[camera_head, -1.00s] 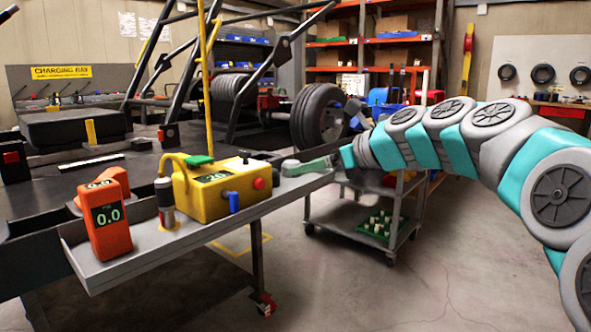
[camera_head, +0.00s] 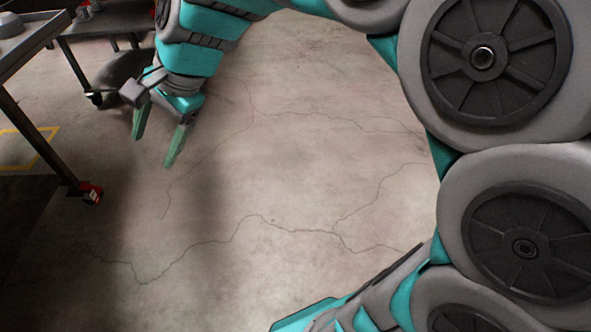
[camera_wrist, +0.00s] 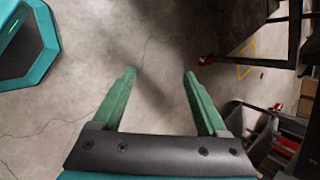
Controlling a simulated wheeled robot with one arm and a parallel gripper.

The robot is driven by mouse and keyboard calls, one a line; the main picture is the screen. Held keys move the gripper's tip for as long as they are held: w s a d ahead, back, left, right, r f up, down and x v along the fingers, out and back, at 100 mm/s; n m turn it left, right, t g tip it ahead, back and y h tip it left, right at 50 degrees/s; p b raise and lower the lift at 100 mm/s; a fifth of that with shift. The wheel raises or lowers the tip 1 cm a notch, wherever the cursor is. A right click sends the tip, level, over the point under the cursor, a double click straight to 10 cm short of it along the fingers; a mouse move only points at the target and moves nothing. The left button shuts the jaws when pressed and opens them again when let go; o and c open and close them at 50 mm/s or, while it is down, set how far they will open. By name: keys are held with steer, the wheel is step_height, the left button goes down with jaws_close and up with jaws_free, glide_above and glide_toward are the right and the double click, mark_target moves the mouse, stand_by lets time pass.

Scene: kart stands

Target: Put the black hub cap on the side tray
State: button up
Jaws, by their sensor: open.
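My gripper (camera_head: 154,151) hangs open and empty over bare floor in the head view. Its two green fingers also show apart in the wrist view (camera_wrist: 160,73), with only concrete between them. The grey tray (camera_head: 38,38) at the left table shows only its end, at the head view's top left corner. A light grey round piece (camera_head: 10,22) sits on it, cut off by the frame edge. I see no black hub cap apart from the dark round covers on my own arm.
A dark trolley (camera_head: 110,22) stands at the upper left. Cracked concrete floor (camera_head: 270,190) is clear in the middle. Dark clutter (camera_wrist: 265,135) lies at the wrist view's lower right.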

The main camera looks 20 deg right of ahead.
steer(key=s+d+f+n+g+h, duration=0.2)
steer(key=s+d+f+n+h, duration=0.1)
steer(key=s+d+f+n, duration=0.2)
steer(key=s+d+f+n+g+h, duration=0.1)
steer(key=s+d+f+n+h, duration=0.2)
steer(key=s+d+f, duration=0.6)
steer(key=s+d+n, duration=0.2)
steer(key=s+d, duration=0.2)
steer(key=s, duration=0.4)
steer(key=shift+s+d+g, duration=0.15)
steer(key=shift+g, duration=0.25)
steer(key=shift+c, duration=0.4)
